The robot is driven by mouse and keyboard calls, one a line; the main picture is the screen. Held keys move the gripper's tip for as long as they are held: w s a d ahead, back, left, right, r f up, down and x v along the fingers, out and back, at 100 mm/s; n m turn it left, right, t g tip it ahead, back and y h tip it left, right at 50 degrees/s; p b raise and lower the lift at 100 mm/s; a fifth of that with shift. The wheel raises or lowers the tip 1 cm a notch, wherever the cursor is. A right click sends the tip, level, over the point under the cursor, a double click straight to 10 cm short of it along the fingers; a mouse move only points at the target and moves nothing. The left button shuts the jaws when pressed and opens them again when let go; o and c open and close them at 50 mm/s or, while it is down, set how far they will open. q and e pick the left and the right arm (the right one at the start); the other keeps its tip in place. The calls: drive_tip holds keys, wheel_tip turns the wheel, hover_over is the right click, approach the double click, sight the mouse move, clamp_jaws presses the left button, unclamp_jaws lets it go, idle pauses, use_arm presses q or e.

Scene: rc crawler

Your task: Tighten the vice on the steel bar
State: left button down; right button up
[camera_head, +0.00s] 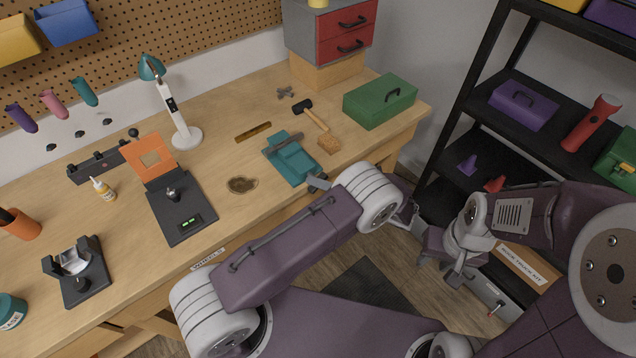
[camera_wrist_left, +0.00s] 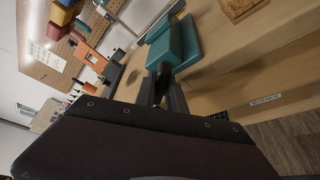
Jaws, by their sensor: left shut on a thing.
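The teal vice (camera_head: 294,164) sits at the bench's front edge. It also fills the upper middle of the left wrist view (camera_wrist_left: 186,45). The grey steel bar (camera_head: 284,143) lies across the vice between its jaws; whether the jaws touch it I cannot tell. My left gripper (camera_head: 318,183) is at the vice's front end, mostly hidden by my wrist. In the left wrist view its dark fingers (camera_wrist_left: 163,92) are shut on the dark vice handle (camera_wrist_left: 164,70). My right gripper (camera_head: 453,268) hangs away from the bench, pointing down, its finger gap unclear.
A hammer (camera_head: 311,115), a wooden block (camera_head: 328,144) and a green toolbox (camera_head: 380,101) are behind and right of the vice. A black stand with an orange panel (camera_head: 150,160) is to the left. A dark shelf rack (camera_head: 470,75) stands at the right.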

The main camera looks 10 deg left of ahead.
idle(0.4)
use_arm(q)
drive_tip(key=c, duration=1.7)
unclamp_jaws()
